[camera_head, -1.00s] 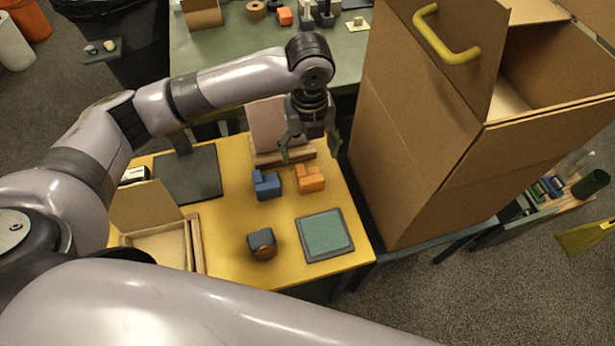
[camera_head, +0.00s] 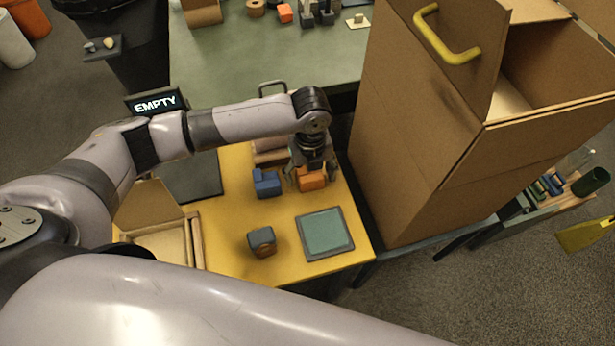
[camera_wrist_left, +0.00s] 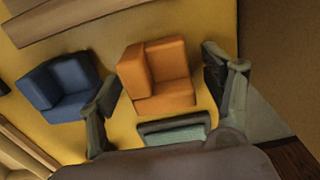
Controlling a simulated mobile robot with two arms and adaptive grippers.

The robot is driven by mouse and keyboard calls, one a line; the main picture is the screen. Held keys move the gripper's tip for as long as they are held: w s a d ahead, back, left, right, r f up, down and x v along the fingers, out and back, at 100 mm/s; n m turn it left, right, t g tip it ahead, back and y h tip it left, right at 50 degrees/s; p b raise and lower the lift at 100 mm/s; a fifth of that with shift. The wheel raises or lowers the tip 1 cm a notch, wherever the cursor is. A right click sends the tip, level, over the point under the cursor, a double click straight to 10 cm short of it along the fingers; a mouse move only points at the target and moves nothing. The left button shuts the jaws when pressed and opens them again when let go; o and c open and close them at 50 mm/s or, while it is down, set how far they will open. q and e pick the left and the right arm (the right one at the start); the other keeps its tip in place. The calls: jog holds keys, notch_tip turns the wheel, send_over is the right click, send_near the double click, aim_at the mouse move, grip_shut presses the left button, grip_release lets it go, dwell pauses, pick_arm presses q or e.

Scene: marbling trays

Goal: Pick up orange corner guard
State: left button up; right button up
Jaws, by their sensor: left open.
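The orange corner guard (camera_head: 311,180) sits on the yellow table (camera_head: 235,230), right of a blue corner guard (camera_head: 267,184). My left gripper (camera_head: 312,184) is open and points down over the orange corner guard, partly hiding it in the head view. In the left wrist view the orange corner guard (camera_wrist_left: 158,78) lies between and beyond the spread fingers of my left gripper (camera_wrist_left: 165,95). The left finger is between it and the blue corner guard (camera_wrist_left: 62,86). I cannot tell whether a finger touches the orange piece. My right gripper is not in view.
A large cardboard box (camera_head: 415,130) stands close on the right. An open box (camera_head: 165,238) is at left. A display reading EMPTY (camera_head: 156,103) stands behind my arm.

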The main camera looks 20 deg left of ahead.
pick_arm(q)
jog(key=shift+c, duration=0.2)
jog(key=c, duration=1.1)
jog(key=shift+r, duration=0.15)
